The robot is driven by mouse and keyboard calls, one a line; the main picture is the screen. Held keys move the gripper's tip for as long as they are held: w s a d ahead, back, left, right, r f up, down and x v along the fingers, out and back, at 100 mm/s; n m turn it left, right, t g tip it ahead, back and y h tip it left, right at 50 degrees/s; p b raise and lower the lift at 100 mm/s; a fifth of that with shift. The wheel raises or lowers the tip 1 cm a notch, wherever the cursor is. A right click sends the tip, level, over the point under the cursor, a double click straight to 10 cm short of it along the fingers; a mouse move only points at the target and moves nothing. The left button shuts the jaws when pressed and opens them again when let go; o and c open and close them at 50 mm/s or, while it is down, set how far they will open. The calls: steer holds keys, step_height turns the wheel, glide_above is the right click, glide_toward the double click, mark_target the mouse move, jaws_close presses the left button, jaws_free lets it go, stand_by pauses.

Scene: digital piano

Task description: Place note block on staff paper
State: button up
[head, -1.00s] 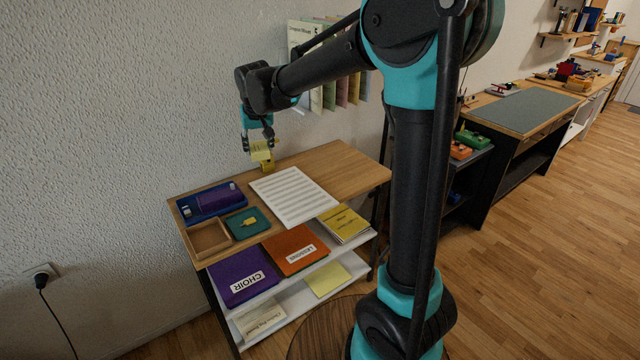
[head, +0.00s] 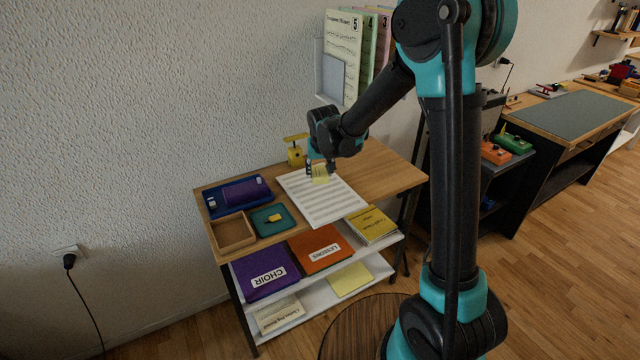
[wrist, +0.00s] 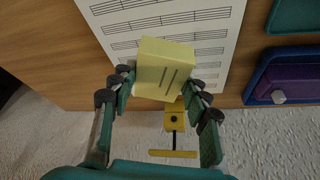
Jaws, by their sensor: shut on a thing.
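The note block, a pale yellow block with dark lines on one face, is held by my gripper (head: 320,168). The block shows in the head view (head: 321,176) and large in the wrist view (wrist: 163,68). The gripper (wrist: 162,82) is shut on it, with fingers at both sides. The staff paper (head: 322,201), a white sheet with printed staves, lies on the wooden desk. The block is over its far part; in the wrist view the paper (wrist: 215,28) spreads beyond the block. I cannot tell whether block and paper touch.
A yellow stand-like device (head: 296,154) stands behind the paper. Left of the paper are a blue tray (head: 237,197), a teal tray (head: 261,228) with a small yellow piece, and an empty wooden tray (head: 234,233). Bare desk (head: 380,166) lies to the right.

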mark_target(320, 191)
steer(key=shift+f, duration=2.6)
steer(key=o, duration=1.2)
steer(key=shift+f, duration=0.1)
steer(key=shift+c, duration=0.2)
steer(key=v, duration=1.2)
steer(key=s+d+f+m, duration=0.1)
steer(key=s+d, duration=0.4)
steer(key=d, duration=0.3)
steer(key=s+d, duration=0.5)
steer(key=d, duration=0.3)
steer(key=s+d+f, duration=0.3)
steer(key=s+d, duration=0.1)
steer(key=s, duration=0.2)
steer(key=s+d+f+m+h, duration=0.1)
steer(key=s+d+f, duration=0.1)
steer(key=s+d, duration=0.3)
steer(key=shift+s+f, duration=0.4)
steer(key=shift+s, duration=0.75)
